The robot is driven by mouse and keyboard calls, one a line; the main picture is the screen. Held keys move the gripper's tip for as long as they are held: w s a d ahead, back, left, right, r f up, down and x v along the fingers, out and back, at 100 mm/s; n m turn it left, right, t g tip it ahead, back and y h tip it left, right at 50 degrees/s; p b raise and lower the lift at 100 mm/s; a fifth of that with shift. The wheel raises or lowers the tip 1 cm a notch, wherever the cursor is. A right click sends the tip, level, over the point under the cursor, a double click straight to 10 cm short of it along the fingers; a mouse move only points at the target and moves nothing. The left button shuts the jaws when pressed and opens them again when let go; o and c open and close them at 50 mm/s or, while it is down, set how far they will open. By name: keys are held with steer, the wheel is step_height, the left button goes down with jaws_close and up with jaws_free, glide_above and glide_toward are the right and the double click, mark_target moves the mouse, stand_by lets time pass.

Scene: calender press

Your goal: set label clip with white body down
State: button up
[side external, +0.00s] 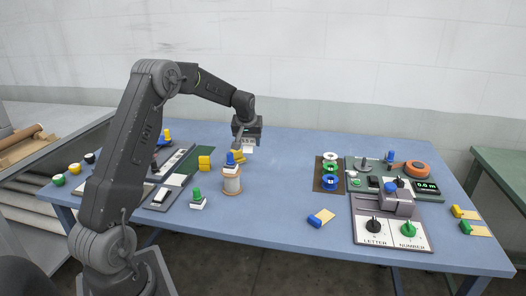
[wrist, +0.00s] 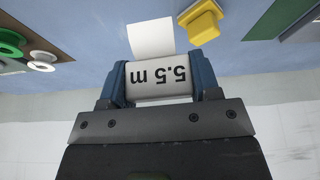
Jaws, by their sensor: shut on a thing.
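My gripper (wrist: 160,82) is shut on the label clip with white body (wrist: 158,84), which sits between its two blue fingers. The clip's face reads "5.5 m", upside down in the wrist view. A blank white tag (wrist: 151,38) sticks out past the fingers. In the side view my gripper (side external: 247,139) is over the back middle of the blue table (side external: 290,180), with the white tag (side external: 248,150) below it. The clip appears held above the table; the exact gap cannot be told.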

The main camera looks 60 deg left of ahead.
steer(key=m, duration=0.1)
glide_above(279, 196)
steer(key=f, duration=0.4)
steer(key=s+d+f, duration=0.1)
steer(key=f, duration=0.1)
steer(key=shift+f, duration=2.15)
steer(key=shift+f, duration=0.1)
steer(key=o, duration=0.9)
